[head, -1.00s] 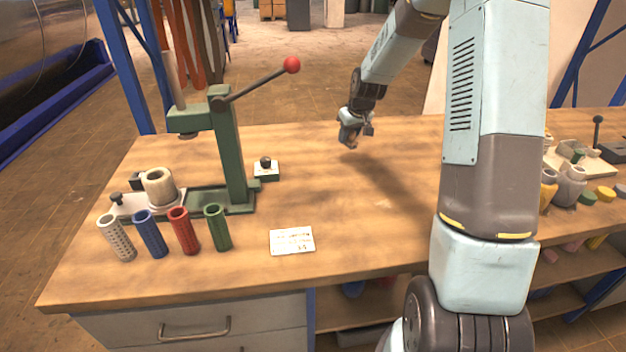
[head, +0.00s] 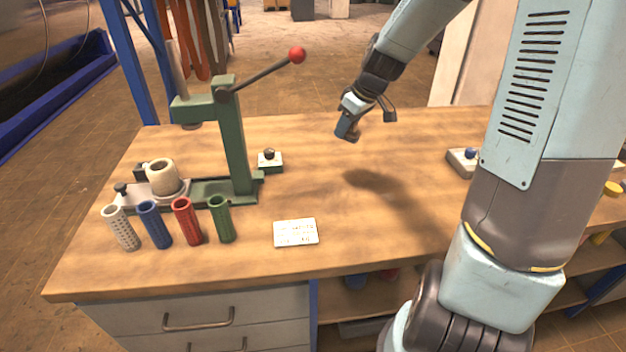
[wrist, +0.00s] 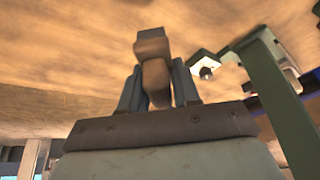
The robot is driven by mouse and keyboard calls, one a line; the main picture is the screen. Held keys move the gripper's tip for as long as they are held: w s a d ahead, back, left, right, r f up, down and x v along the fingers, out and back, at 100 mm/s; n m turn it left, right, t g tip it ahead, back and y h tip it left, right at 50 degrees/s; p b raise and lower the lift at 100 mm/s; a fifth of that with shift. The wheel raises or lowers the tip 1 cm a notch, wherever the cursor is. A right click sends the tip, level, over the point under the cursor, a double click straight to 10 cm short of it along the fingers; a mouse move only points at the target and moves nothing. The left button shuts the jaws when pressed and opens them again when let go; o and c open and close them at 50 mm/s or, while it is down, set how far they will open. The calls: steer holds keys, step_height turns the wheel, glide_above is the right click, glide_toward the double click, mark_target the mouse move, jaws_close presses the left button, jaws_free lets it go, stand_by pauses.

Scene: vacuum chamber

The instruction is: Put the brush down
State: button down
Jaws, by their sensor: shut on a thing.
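My gripper (head: 349,122) is above the workbench (head: 330,205), to the right of the green press. It is shut on the brush (wrist: 152,76), whose tan handle sits between the two grey fingers in the wrist view. A brownish block-shaped end (wrist: 151,43) of the brush points away from the gripper. In the head view the brush is too small and dark to tell from the fingers. A dark shadow lies on the bench below the gripper, with a gap between them.
The green press (head: 234,140) with a red-knobbed lever stands at the left. White, blue, red and green (head: 221,219) perforated tubes stand in front of it. A white card (head: 296,232) lies near the front edge. A small blue-knobbed block (head: 463,162) is at the right. The bench middle is clear.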

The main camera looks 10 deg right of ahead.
steer(key=s+a+n+g, duration=0.1)
steer(key=s+a+n, duration=0.45)
steer(key=s, duration=0.75)
glide_above(307, 178)
steer(key=d, duration=0.2)
steer(key=shift+g+y, duration=0.3)
steer(key=f, duration=0.6)
steer(key=s+f, duration=0.1)
steer(key=f, duration=0.2)
steer(key=shift+a+f, duration=0.15)
steer(key=shift+a, duration=0.05)
steer(key=shift+w+a+f, duration=0.1)
steer(key=shift+w+f, duration=0.2)
steer(key=shift+f, duration=1.55)
steer(key=shift+f, duration=0.1)
steer(key=c, duration=0.8)
jaws_free()
